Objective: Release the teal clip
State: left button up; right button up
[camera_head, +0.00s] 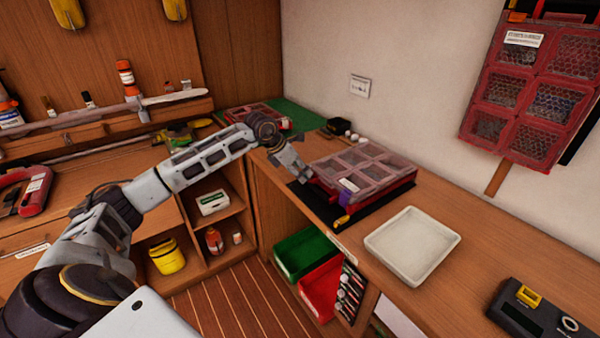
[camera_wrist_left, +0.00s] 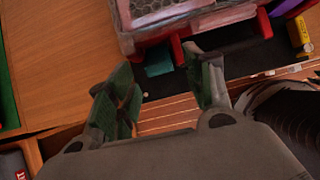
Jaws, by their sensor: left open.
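A red case (camera_head: 372,172) with clear lid panes lies on a dark mat (camera_head: 375,211) on the right-hand bench. In the left wrist view, the case (camera_wrist_left: 190,32) fills the top, and a small teal clip (camera_wrist_left: 158,63) shows at its front edge beside a red latch (camera_wrist_left: 178,50). My left gripper (camera_head: 303,174) is at the case's left front corner. In the left wrist view, its fingers (camera_wrist_left: 163,78) are open, apart on either side of the teal clip; I cannot tell whether they touch it. In the head view I cannot make out the teal clip. My right gripper is not in view.
A purple clip (camera_head: 345,197) and a yellow tag are at the case's front. A white tray (camera_head: 412,245) stands to the right. A dark device (camera_head: 540,315) is at the far right. Green (camera_head: 300,253) and red (camera_head: 321,288) bins sit below the bench edge.

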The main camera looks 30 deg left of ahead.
pick_arm(q)
jog(key=v, duration=1)
jog(key=shift+s+r, duration=0.15)
jog(key=shift+r, duration=0.05)
jog(key=shift+a, duration=0.1)
dwell(0.5)
